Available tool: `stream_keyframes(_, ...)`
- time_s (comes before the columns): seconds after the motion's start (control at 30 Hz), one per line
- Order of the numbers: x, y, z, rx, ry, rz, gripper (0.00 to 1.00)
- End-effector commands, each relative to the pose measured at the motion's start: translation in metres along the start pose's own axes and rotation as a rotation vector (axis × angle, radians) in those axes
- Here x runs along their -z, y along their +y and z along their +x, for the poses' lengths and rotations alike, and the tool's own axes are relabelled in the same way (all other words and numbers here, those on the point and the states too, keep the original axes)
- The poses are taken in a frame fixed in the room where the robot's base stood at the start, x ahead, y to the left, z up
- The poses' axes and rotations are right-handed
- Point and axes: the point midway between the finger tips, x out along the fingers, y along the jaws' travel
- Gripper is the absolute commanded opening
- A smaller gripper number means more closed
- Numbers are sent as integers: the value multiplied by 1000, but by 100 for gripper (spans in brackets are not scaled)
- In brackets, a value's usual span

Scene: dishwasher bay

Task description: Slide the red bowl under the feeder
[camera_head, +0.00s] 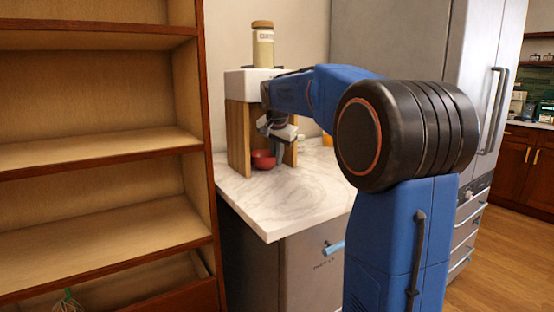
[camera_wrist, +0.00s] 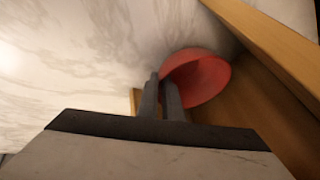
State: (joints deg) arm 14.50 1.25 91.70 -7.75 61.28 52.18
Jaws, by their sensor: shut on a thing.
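The red bowl (camera_head: 263,159) stands on the marble counter, between the wooden side panels of the feeder (camera_head: 238,138), below its white top. My gripper (camera_head: 279,158) is at the bowl's right side in the head view. In the wrist view my gripper (camera_wrist: 160,92) is shut with its fingers close together at the near rim of the red bowl (camera_wrist: 200,78). The bowl looks tilted in that view. A wooden panel (camera_wrist: 275,45) of the feeder runs close along the bowl's right side there. The fingers hide part of the rim.
A jar (camera_head: 263,45) stands on top of the feeder. The marble counter (camera_head: 285,205) in front is clear. A tall wooden shelf (camera_head: 100,150) is at left, and a steel fridge (camera_head: 400,45) is at right. A small orange thing (camera_head: 327,140) sits behind my arm.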

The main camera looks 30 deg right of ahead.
Motion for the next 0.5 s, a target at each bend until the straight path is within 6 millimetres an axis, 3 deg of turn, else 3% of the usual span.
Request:
stream_keyframes(0.27,0,0,1,-1,-1,0,0)
stream_keyframes(0.4,0,0,1,-1,-1,0,28)
stream_keyframes(0.5,0,0,1,0,-1,0,28)
